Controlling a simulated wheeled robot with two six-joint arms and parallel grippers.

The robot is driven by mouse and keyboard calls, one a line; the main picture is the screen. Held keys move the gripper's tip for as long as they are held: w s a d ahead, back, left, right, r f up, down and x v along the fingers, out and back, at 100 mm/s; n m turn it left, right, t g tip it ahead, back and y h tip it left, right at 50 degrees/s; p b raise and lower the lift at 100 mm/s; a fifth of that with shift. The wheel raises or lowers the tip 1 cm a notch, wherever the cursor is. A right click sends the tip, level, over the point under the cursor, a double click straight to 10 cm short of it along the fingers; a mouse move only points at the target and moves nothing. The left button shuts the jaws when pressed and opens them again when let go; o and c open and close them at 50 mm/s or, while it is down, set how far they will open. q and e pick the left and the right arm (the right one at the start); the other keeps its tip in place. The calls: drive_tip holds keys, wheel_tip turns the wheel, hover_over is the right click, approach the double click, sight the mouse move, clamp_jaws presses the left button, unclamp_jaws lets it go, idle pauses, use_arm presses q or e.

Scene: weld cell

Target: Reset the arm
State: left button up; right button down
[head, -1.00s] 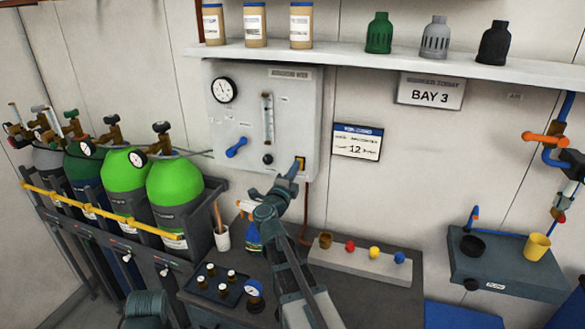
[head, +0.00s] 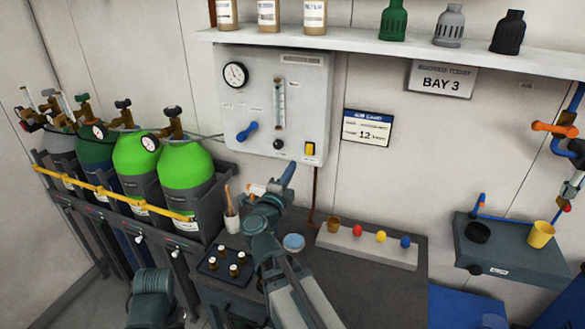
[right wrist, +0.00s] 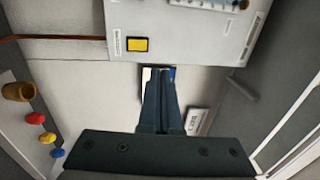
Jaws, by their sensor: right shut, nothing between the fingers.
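My right gripper (head: 288,172) is in front of the wall, just below and left of the yellow switch on the grey control panel (head: 262,75). Its fingers are closed together with nothing between them, also seen in the right wrist view (right wrist: 158,80). The yellow switch (head: 310,149) sits at the panel's lower right corner, apart from the fingertips; it also shows in the right wrist view (right wrist: 138,44). My left gripper is not in view; part of my left arm shows at the bottom left of the head view.
Green gas cylinders (head: 186,178) stand at left behind a yellow bar. The workbench (head: 345,285) below holds a tray of small bottles (head: 215,270) and a strip with coloured knobs (head: 360,248). A shelf (head: 400,48) runs above. A side table (head: 510,255) stands at right.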

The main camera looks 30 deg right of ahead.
idle(0.4)
drive_tip(key=w+a+n+t+y, duration=0.35)
drive_tip(key=a+n+y, duration=0.35)
drive_tip(key=a, duration=0.3)
drive_tip(key=w+a+n+t+y, duration=0.35)
drive_tip(key=a+n+y, duration=0.3)
drive_tip(key=a, duration=0.35)
drive_tip(key=s+a+f+n+g+y, duration=0.3)
drive_tip(key=a+f+n+g+y, duration=0.4)
drive_tip(key=a+f+n, duration=0.5)
drive_tip(key=s+a+f+n+g+h, duration=0.1)
drive_tip(key=s+a+f+n+g, duration=0.3)
drive_tip(key=s+f+g, duration=0.5)
drive_tip(key=s+d+f+n+g+h, duration=0.1)
drive_tip(key=s+d+g+h, duration=0.1)
drive_tip(key=s, duration=0.4)
drive_tip(key=s+d+f+n+g+h, duration=0.1)
drive_tip(key=s+d+f+g+h, duration=0.1)
drive_tip(key=s+d+h, duration=0.2)
drive_tip(key=s, duration=0.3)
drive_tip(key=shift+s+d+f, duration=0.15)
drive_tip(key=shift+d+f, duration=0.05)
drive_tip(key=shift+f, duration=0.05)
